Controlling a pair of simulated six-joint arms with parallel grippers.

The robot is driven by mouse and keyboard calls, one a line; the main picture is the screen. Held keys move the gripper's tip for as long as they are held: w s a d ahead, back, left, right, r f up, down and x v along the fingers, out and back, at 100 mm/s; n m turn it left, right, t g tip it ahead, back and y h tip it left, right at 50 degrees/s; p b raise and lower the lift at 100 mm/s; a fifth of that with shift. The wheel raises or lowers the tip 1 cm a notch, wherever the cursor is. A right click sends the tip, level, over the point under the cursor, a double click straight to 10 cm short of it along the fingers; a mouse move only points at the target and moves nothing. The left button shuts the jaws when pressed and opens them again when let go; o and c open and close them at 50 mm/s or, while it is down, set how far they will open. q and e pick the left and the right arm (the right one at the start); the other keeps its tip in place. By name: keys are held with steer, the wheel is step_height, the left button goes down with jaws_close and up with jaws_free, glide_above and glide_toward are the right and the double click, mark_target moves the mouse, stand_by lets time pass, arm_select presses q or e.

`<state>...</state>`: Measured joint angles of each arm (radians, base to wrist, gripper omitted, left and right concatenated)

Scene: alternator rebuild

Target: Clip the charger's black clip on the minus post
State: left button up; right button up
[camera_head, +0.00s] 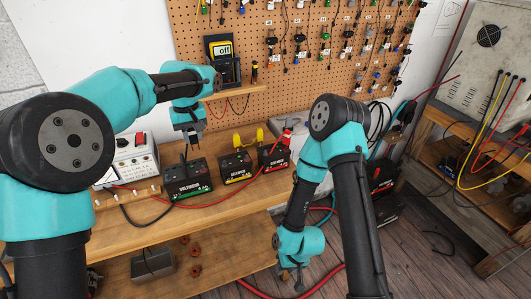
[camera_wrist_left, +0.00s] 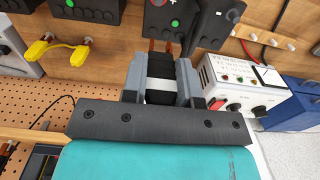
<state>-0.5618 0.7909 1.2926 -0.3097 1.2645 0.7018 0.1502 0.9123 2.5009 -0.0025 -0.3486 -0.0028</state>
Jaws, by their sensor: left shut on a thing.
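My left gripper (camera_head: 188,141) is shut on a black clip (camera_wrist_left: 160,84) with a pale band across its middle. Two copper-brown tips show beyond the clip in the left wrist view. In the head view, the clip hangs above a dark battery-like box (camera_head: 188,184) with a green stripe. The same box (camera_wrist_left: 205,22) shows at the top of the left wrist view, with a green dot and a plus mark. I cannot tell which post is the minus post, or whether the clip touches it. My right gripper (camera_head: 292,279) hangs low before the bench; its opening is unclear.
A white charger-like unit (camera_head: 131,163) with knobs stands left of the box. Two similar boxes (camera_head: 236,168) (camera_head: 272,155) stand to the right, with yellow and red fittings. Red and black cables cross the bench front. A pegboard (camera_head: 275,85) is behind.

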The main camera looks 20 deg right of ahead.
arm_select(q)
steer(key=s+d, duration=0.2)
steer(key=d, duration=2.1)
steer(key=shift+w+f, duration=0.2)
steer(key=shift+f, duration=2.4)
steer(key=shift+f, duration=0.15)
steer(key=shift+f, duration=1.05)
steer(key=o, duration=0.8)
steer(key=shift+r, duration=0.1)
steer(key=shift+r, duration=4.15)
